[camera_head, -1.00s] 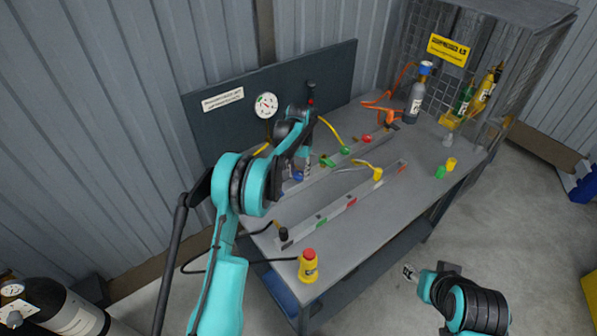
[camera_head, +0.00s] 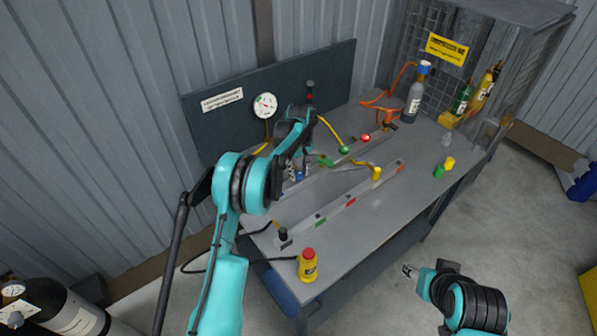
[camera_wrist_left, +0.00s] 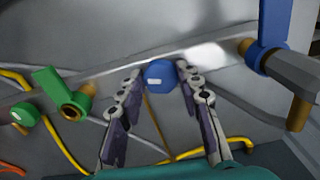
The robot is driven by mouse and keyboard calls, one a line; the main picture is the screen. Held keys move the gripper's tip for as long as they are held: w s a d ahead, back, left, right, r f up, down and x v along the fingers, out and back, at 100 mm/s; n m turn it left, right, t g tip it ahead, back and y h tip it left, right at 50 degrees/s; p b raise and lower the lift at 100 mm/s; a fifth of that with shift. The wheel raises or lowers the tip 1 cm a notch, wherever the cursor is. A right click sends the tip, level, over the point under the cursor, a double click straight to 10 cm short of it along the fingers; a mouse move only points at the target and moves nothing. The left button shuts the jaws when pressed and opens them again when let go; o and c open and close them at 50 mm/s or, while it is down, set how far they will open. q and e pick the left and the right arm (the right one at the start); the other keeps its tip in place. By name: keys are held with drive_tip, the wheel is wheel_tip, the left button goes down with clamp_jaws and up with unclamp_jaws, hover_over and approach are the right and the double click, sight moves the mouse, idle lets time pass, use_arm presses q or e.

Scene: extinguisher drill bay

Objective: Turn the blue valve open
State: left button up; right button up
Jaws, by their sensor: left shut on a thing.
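In the left wrist view a blue knob (camera_wrist_left: 160,75) with a pale mark sits between the fingertips of my left gripper (camera_wrist_left: 160,78), which is shut on it. A blue lever valve (camera_wrist_left: 268,45) with brass fittings stands apart to the right of the fingers, its lever pointing up in that view. In the head view my left gripper (camera_head: 300,168) reaches down at the back of the bench, and the arm hides much of the blue parts. My right gripper (camera_head: 408,271) hangs off the front of the bench, too small to read.
A green lever valve (camera_wrist_left: 68,95) and green knob (camera_wrist_left: 25,115) lie left of my fingers, with yellow hoses (camera_wrist_left: 65,140) close below.

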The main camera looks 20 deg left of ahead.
sight(299, 174)
use_arm(q)
drive_tip(key=shift+n, duration=1.9)
drive_tip(key=o, duration=1.2)
drive_tip(key=shift+c, duration=0.2)
wheel_tip(299, 174, up, 12)
